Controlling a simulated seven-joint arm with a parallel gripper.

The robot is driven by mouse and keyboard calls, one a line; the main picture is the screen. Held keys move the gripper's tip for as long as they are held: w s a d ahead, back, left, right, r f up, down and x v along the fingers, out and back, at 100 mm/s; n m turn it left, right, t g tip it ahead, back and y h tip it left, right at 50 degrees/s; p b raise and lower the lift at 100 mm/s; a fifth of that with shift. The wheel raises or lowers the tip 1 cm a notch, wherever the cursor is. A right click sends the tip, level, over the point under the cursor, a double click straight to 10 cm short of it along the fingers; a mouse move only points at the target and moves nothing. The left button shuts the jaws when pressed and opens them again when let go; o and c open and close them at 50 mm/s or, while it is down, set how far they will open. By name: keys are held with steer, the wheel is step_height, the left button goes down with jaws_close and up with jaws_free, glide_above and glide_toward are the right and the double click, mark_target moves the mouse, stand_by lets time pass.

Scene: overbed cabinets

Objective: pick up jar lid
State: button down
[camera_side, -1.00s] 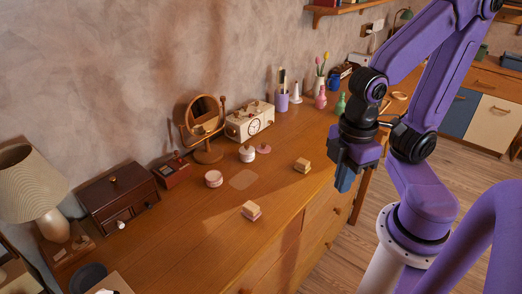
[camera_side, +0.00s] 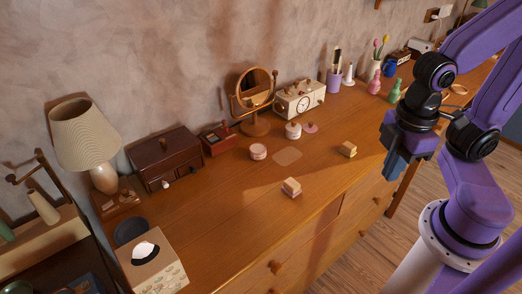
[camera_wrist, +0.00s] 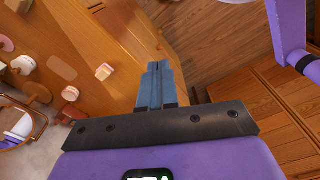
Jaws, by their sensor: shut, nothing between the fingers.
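A flat pink disc with a small knob, which looks like the jar lid (camera_side: 310,128), lies on the wooden dresser top beside a white lidded jar (camera_side: 293,131). In the wrist view the pink disc (camera_wrist: 6,44) is at the left edge, with the white jar (camera_wrist: 22,65) near it. My gripper (camera_side: 395,168) hangs at the dresser's front right edge, well apart from the disc. Its blue fingers (camera_wrist: 156,70) are together and empty in the wrist view.
A mirror (camera_side: 254,100) and a cream clock box (camera_side: 300,99) stand behind. The front middle of the top is mostly clear.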

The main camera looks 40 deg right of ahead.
stand_by(0.4)
steer(key=c, duration=0.9)
jaws_free()
steer(key=shift+c, duration=0.2)
steer(key=shift+w, duration=0.1)
steer(key=w+n+h, duration=0.2)
steer(key=w, duration=2.4)
steer(key=n+h, duration=0.1)
steer(key=h, duration=0.1)
glide_above(311, 122)
steer(key=a, duration=0.2)
steer(key=shift+g, duration=0.4)
steer(key=f, duration=1.7)
steer(key=shift+w+a+f, duration=0.2)
steer(key=shift+w+f, duration=0.1)
steer(key=shift+f, duration=0.1)
steer(key=shift+x, duration=2.65)
